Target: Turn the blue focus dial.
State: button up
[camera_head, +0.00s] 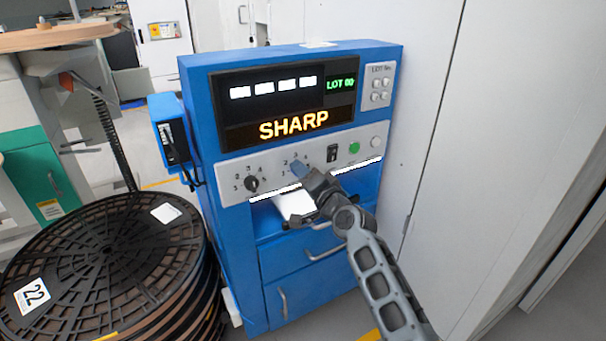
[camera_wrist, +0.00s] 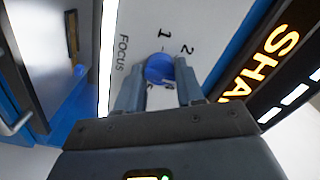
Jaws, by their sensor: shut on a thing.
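The blue focus dial (camera_wrist: 159,68) sits on the white control panel, beside the word FOCUS and the printed numbers 1 and 2. In the wrist view my gripper (camera_wrist: 160,88) has one finger on each side of the dial and is shut on it. In the head view my gripper (camera_head: 304,172) reaches the panel (camera_head: 222,172) from the lower right, and its fingers hide most of the dial. The display above the panel reads SHARP (camera_head: 294,125) in orange letters, with LOT 00 in green beside it.
A black dial (camera_head: 252,184) is left of the gripper on the panel. A black switch (camera_head: 332,154), a green button (camera_head: 355,148) and a pale button (camera_head: 375,142) are to its right. Stacked reels (camera_head: 105,262) stand at the left. A pale wall (camera_head: 480,150) is close on the right.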

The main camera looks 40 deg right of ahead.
jog(key=o, duration=1)
jog(key=v, duration=0.8)
jog(key=shift+w, duration=0.1)
